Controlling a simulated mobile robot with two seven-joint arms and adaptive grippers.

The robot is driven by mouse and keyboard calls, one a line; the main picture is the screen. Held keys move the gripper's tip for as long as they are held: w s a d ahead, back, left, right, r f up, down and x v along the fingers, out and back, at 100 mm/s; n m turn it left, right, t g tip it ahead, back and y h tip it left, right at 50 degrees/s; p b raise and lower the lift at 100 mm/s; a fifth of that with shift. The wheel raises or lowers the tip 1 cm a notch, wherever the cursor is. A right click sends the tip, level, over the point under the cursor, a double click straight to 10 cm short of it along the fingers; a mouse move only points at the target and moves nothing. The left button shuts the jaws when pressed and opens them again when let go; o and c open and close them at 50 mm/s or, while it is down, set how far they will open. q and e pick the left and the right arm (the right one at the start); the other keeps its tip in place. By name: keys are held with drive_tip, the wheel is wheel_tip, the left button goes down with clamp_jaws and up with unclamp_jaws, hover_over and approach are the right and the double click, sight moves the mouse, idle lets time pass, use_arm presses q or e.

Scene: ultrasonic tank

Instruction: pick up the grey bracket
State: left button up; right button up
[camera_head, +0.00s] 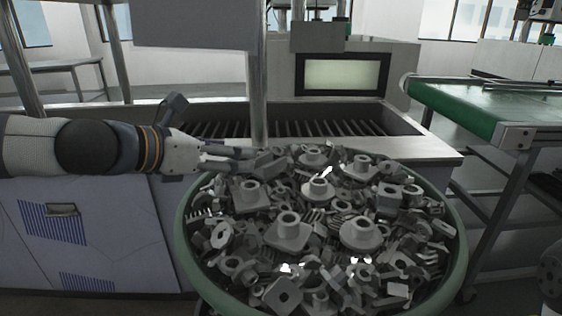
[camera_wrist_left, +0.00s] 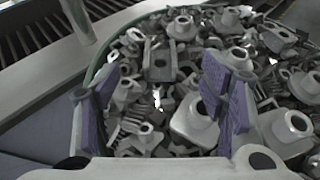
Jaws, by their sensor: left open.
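Many grey metal parts lie heaped in a round green-rimmed bin. Several look like brackets, and I cannot tell which one is meant. One grey bracket-like part (camera_wrist_left: 160,62), a block with a round hole, lies ahead of the fingers in the left wrist view. My left gripper (camera_head: 243,156) reaches in from the left over the bin's far left rim in the head view. Its purple-padded fingers stand wide apart in the left wrist view (camera_wrist_left: 160,90), with nothing held between them. Flanged round parts (camera_wrist_left: 195,122) lie beneath and beside the right-hand finger. My right gripper does not show.
The bin's green rim (camera_head: 186,240) surrounds the heap. Behind it stands a grey tank (camera_head: 440,156) with a slatted roller bed (camera_head: 310,128) and a metal post (camera_head: 258,80). A green conveyor (camera_head: 460,108) is at the right.

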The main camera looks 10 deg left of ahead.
sight(264, 158)
use_arm(q)
drive_tip(key=b+x, duration=0.1)
drive_tip(key=x, duration=0.2)
drive_tip(key=f+x, duration=0.1)
drive_tip(key=x, duration=0.2)
drive_tip(key=b+x, duration=0.1)
drive_tip(key=x, duration=0.2)
drive_tip(key=shift+f+b, duration=0.3)
drive_tip(key=shift+f, duration=0.2)
drive_tip(key=shift+w+d, duration=0.15)
drive_tip(key=shift+w, duration=0.1)
drive_tip(key=shift+r, duration=0.25)
drive_tip(key=c, duration=1.3)
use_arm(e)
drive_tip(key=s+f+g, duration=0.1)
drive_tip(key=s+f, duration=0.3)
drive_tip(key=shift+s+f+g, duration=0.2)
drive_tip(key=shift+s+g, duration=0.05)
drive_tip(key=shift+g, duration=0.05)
use_arm(q)
drive_tip(key=shift+c, duration=0.2)
